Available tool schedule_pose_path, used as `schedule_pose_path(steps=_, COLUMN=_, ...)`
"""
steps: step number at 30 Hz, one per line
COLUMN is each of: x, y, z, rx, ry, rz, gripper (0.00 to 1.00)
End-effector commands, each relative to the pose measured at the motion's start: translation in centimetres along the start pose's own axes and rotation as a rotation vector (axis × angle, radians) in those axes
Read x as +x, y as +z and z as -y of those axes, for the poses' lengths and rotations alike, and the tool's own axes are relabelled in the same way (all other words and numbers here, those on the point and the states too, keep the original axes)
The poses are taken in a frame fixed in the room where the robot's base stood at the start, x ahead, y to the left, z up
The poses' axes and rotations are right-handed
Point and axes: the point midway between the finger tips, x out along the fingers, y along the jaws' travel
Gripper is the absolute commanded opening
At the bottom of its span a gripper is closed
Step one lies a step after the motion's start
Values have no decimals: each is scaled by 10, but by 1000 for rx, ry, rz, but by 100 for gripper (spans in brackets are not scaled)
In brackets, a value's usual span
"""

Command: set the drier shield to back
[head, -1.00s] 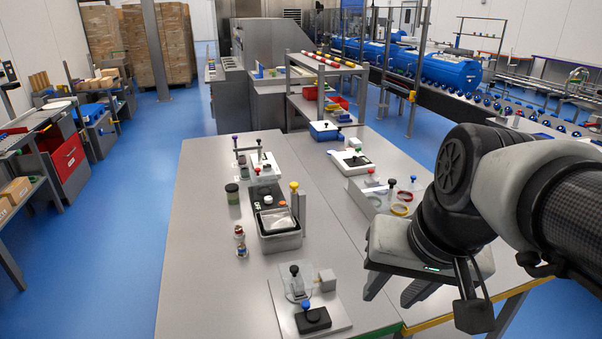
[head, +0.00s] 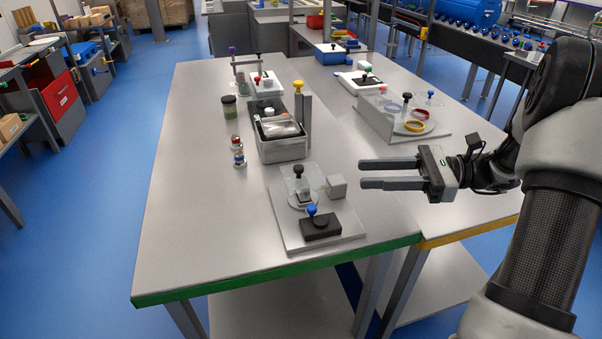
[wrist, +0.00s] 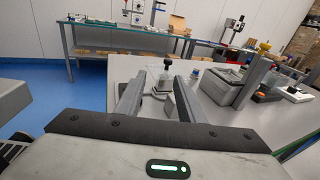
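Nothing I can read names the drier. On the near station, a clear shield (head: 291,184) with a black knob (head: 298,170) stands over a small round part on a pale base plate (head: 350,222). A blue knob (head: 311,210) on a black block (head: 321,228) is at its front, a grey cube (head: 336,186) at its right. A second clear panel (head: 371,104) with a black knob (head: 407,97) stands by coloured rings at the right. My gripper (head: 362,174) is open and empty, right of the near station, fingers pointing left. In the wrist view a black knob (wrist: 167,62) shows beyond the fingers.
A grey tub (head: 283,150) in a carrier with a yellow-knobbed post (head: 304,115) stands behind the near station. Small jars (head: 237,150) stand left of it. The table's left side (head: 190,190) is clear; its green front edge (head: 280,272) is close.

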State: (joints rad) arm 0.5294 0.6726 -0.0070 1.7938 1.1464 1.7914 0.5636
Motion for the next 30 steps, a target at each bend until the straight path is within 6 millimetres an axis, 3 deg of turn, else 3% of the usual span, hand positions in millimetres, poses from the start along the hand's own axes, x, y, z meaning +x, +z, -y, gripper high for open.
schedule_pose_path(steps=1, x=-7, y=-12, z=5, rx=22, ry=-21, rz=35, gripper=35)
schedule_pose_path(steps=5, x=-14, y=-17, z=12, rx=42, ry=-46, rz=81, gripper=35)
schedule_pose_path(steps=10, x=-1, y=-15, z=13, rx=45, ry=-48, rz=87, gripper=35)
schedule_pose_path(steps=30, x=135, y=-5, z=19, rx=45, ry=-46, rz=84, gripper=35)
